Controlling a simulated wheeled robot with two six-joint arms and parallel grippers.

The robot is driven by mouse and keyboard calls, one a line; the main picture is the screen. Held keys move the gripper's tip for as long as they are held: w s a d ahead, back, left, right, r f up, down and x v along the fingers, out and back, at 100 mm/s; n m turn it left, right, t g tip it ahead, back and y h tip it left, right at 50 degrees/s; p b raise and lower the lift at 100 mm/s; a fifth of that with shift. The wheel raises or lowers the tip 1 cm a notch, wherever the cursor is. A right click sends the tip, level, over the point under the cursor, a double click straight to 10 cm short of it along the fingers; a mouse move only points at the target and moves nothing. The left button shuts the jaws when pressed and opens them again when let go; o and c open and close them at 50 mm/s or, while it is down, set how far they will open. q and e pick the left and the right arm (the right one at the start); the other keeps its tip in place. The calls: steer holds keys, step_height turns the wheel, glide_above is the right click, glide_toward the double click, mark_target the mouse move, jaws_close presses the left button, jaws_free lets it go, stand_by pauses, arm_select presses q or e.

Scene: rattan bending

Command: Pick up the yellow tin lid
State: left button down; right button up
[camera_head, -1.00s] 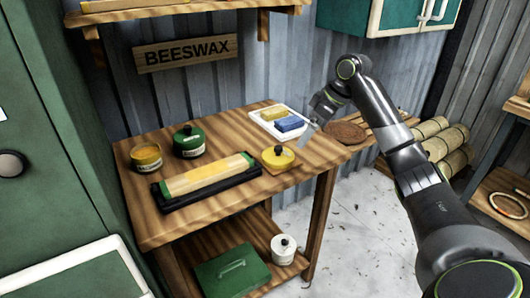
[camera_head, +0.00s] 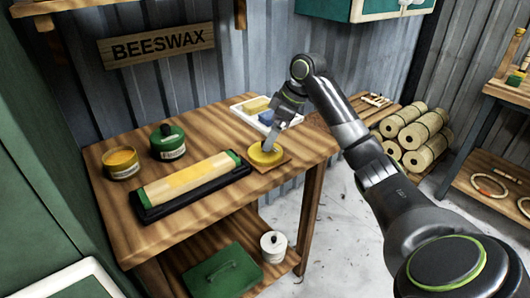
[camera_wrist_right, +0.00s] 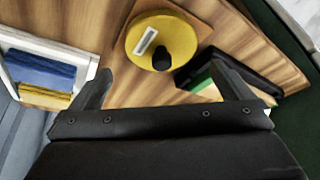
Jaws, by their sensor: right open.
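The yellow tin lid (camera_head: 262,155) lies on a small square wooden board (camera_head: 284,160) near the right end of the wooden table. It is round and flat, and the right wrist view shows its black knob (camera_wrist_right: 162,57) and a white label. My right gripper (camera_head: 270,142) is over the lid and partly hides it in the head view. In the right wrist view its two fingers (camera_wrist_right: 168,82) are spread apart, and the lid is just beyond them with nothing held between. The open yellow tin (camera_head: 122,162) stands at the table's left. My left gripper is not seen.
A long yellow-and-cream block in a black holder (camera_head: 147,208) lies just left of the lid. A green tin (camera_head: 167,142) stands behind it. A white tray (camera_head: 240,109) with blue and yellow blocks is behind the lid. A green box (camera_head: 223,272) and white pot (camera_head: 273,246) are on the lower shelf.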

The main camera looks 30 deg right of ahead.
steer(key=shift+x, duration=3.2)
steer(key=shift+s+a, duration=0.1)
steer(key=shift+a, duration=0.05)
steer(key=c, duration=0.7)
steer(key=shift+o, duration=0.2)
step_height(320, 180, up, 10)
steer(key=shift+r, duration=0.1)
